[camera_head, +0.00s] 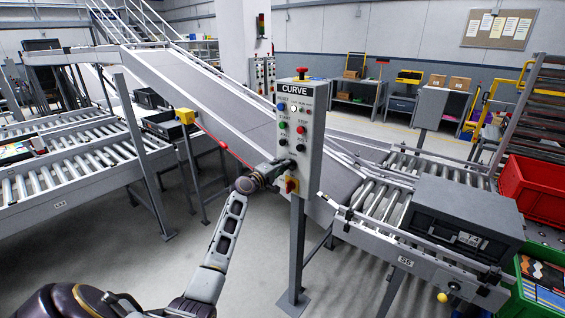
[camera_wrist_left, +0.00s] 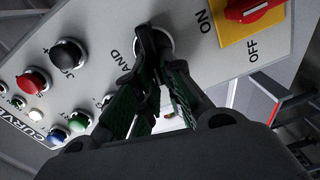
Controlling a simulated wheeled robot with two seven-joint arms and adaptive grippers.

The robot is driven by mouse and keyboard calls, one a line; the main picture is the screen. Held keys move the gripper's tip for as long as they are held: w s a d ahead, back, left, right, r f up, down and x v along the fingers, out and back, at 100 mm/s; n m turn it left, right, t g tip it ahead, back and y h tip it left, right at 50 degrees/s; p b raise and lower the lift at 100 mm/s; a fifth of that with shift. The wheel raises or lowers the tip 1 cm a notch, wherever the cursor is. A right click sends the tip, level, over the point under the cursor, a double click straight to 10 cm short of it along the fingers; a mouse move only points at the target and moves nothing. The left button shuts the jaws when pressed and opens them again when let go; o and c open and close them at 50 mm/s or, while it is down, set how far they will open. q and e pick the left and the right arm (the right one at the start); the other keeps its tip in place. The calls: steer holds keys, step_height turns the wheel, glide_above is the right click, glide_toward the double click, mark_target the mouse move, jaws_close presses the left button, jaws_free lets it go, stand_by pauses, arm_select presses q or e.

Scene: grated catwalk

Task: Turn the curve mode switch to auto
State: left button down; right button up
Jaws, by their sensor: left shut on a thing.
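The grey control panel headed CURVE (camera_head: 312,130) stands on a post in the middle of the head view. It also fills the top of the left wrist view (camera_wrist_left: 110,25). My left gripper (camera_head: 284,168) reaches the panel's lower part from the left. In the left wrist view, its fingers (camera_wrist_left: 150,48) are shut on the mode switch, a knob on a pale round base (camera_wrist_left: 165,40). The fingers hide most of the knob, so its pointing direction cannot be told. Letters "AND" show beside it; the other labels around it are hidden. My right gripper is not in view.
A red rotary ON/OFF switch on a yellow plate (camera_wrist_left: 240,22) sits close beside the fingers. Black (camera_wrist_left: 68,54) and red (camera_wrist_left: 34,82) buttons lie on the other side. A red emergency button (camera_head: 302,72) tops the panel. A roller conveyor with a dark crate (camera_head: 465,215) stands right.

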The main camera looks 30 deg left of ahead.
arm_select(q)
steer(key=shift+f+n+p, duration=0.25)
steer(key=shift+n+p, duration=0.1)
steer(key=shift+n, duration=0.85)
steer(key=c, duration=1.5)
jaws_free()
steer(key=shift+s, duration=0.15)
steer(key=shift+s+a, duration=0.15)
steer(key=shift+s, duration=1.8)
steer(key=shift+s+a, duration=0.2)
steer(key=shift+s, duration=1.75)
steer(key=shift+s+a, duration=0.15)
steer(key=shift+s, duration=1.8)
